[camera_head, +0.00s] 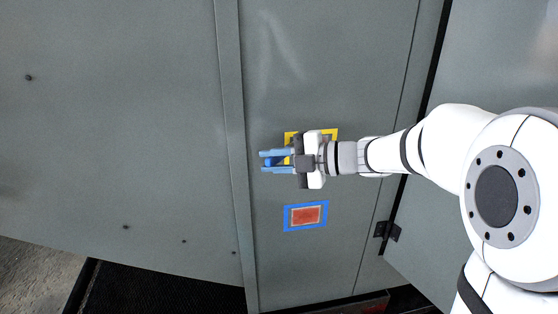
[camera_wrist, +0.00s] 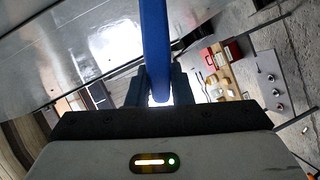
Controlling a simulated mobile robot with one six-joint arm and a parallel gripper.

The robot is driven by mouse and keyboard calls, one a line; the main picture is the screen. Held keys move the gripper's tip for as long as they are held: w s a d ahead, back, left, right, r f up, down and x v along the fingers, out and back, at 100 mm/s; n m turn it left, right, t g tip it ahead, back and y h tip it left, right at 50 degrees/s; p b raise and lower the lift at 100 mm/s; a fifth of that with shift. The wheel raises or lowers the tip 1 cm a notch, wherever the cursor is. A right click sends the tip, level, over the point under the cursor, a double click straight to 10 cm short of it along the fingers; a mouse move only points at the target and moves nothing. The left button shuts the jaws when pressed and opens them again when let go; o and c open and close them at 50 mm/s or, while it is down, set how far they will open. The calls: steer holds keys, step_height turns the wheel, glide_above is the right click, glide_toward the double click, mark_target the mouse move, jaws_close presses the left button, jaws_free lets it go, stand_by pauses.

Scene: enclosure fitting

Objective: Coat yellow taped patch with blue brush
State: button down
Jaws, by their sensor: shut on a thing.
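My gripper (camera_head: 279,160) is shut on the blue brush (camera_wrist: 155,45). In the wrist view the brush's blue handle stands upright between the dark fingers, and its bristles cannot be made out. In the head view the gripper is in front of the yellow taped patch (camera_head: 331,133) on the grey cabinet panel. The gripper and wrist cover most of that patch, so only parts of its yellow tape show and its inner surface is hidden. I cannot tell whether the brush touches the panel.
A blue taped patch (camera_head: 306,215) with a reddish middle lies just below on the same panel. A dark hinge (camera_head: 387,231) sits lower right. In the wrist view, a wooden surface (camera_wrist: 222,75) holds small items and a red box (camera_wrist: 233,53).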

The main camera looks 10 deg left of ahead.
steer(key=shift+s+a, duration=0.15)
steer(key=shift+a, duration=0.4)
steer(key=shift+w+d, duration=1.5)
steer(key=shift+d, duration=3.5)
steer(key=shift+s+a+b, duration=0.15)
steer(key=shift+s+a, duration=0.35)
steer(key=shift+a, duration=1.2)
steer(key=shift+s+a+b, duration=0.1)
steer(key=shift+s+a, duration=0.4)
steer(key=shift+a, duration=1.15)
steer(key=shift+s+a+b, duration=0.15)
steer(key=shift+s+a, duration=0.35)
steer(key=shift+a, duration=1.2)
steer(key=shift+d, duration=0.1)
steer(key=shift+s+d+b, duration=0.1)
steer(key=shift+s+d, duration=0.15)
steer(key=shift+s, duration=0.7)
steer(key=shift+s+d+b, duration=0.15)
steer(key=shift+s+d, duration=0.15)
steer(key=shift+s, duration=0.65)
steer(key=shift+s+d+b, duration=0.1)
steer(key=shift+s+d, duration=0.15)
steer(key=shift+s, duration=0.85)
